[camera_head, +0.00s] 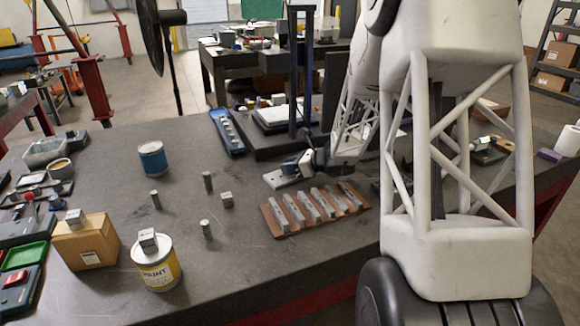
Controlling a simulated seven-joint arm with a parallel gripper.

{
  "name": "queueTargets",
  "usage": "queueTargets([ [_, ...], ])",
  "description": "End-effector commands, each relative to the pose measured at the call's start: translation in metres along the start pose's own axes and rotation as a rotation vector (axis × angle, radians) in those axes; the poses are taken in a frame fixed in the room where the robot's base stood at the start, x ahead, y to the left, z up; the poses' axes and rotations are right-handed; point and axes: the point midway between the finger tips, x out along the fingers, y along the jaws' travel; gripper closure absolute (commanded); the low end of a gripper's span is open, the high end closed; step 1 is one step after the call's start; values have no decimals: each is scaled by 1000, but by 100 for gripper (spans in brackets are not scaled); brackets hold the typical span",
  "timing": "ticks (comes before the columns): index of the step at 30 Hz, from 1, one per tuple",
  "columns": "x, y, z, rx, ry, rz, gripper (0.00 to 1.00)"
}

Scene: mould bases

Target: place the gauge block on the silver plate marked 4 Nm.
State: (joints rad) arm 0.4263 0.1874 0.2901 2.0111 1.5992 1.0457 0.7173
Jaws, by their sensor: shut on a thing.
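My gripper (304,162) is small and dark in the head view, reaching left from the lattice arm. It is shut on a small grey block, mostly hidden by the jaws; I cannot tell its markings. Just under and beside it a flat silver plate (278,182) lies on the dark table. I cannot read any marking on it, nor tell whether the held block touches it. Other small metal blocks stand on the paint can (157,270), on the cardboard box (88,247) and on the table (227,200).
A brown rack (272,222) of several metal bars lies in front of the plate. Several short metal posts (207,180) stand to the left, with a blue can (152,158) behind. A blue tray (228,135) and a dark upright stand (298,70) are behind.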

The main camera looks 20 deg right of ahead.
Motion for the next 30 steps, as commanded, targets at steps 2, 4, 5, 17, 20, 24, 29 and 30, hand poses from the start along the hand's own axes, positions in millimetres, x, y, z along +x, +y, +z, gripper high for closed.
queueTargets([
  [2, 0, 0, 0, 0, 0, 0, 98],
  [4, 1, 0, -1, 0, 0, 0, 98],
  [5, 1, 0, -2, 0, 0, 0, 98],
  [17, 1, 0, -2, 0, 0, 0, 43],
  [20, 1, 0, -2, 0, 0, 0, 43],
  [24, -1, 0, 1, 0, 0, 0, 43],
  [29, -12, -1, 1, 1, -1, -2, 43],
  [30, -15, -1, 1, 1, -1, -3, 43],
])
